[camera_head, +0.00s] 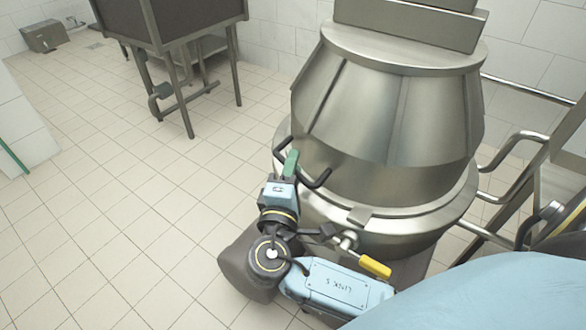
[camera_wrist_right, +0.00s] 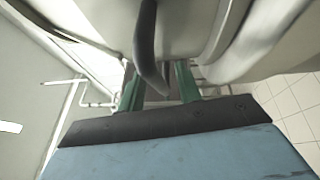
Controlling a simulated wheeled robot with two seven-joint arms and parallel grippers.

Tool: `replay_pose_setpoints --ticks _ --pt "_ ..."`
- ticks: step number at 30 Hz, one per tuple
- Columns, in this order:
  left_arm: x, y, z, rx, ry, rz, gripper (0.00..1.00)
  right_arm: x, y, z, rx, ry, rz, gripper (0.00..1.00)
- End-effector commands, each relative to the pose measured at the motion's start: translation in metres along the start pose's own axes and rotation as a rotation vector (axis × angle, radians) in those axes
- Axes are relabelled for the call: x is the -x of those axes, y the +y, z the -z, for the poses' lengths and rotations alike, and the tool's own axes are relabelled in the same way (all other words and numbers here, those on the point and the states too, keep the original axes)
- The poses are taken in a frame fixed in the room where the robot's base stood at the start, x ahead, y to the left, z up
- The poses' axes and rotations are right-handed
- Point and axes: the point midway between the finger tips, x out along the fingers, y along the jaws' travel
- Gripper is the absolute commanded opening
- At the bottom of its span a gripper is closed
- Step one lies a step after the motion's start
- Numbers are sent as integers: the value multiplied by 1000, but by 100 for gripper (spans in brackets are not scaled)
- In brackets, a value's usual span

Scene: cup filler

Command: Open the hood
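The hood is the large conical steel cover (camera_head: 385,110) of the round vessel in the head view; it sits down on the vessel's wide rim (camera_head: 420,222). A dark bent handle (camera_head: 320,180) sticks out at its lower left front. My right gripper (camera_head: 291,160), with green fingers, is at this handle. Whether a finger touches the handle I cannot tell. My left gripper is not in view.
A yellow-gripped lever (camera_head: 375,266) sits low on the vessel's front, close to my right arm. Steel rails (camera_head: 515,145) stand right of the vessel. A dark box on legs (camera_head: 170,22) is at the back left. The tiled floor (camera_head: 110,190) on the left is clear.

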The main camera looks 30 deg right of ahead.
Motion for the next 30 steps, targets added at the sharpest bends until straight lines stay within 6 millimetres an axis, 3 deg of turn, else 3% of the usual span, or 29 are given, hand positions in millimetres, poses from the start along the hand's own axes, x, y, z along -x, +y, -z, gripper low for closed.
replay_pose_setpoints --ticks 6,15,30 --pt "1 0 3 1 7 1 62 0 0 0 0 0 0 34" --pt "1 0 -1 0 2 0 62 0 0 0 0 0 0 0" --pt "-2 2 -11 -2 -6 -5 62 -1 7 -1 -3 0 11 0"
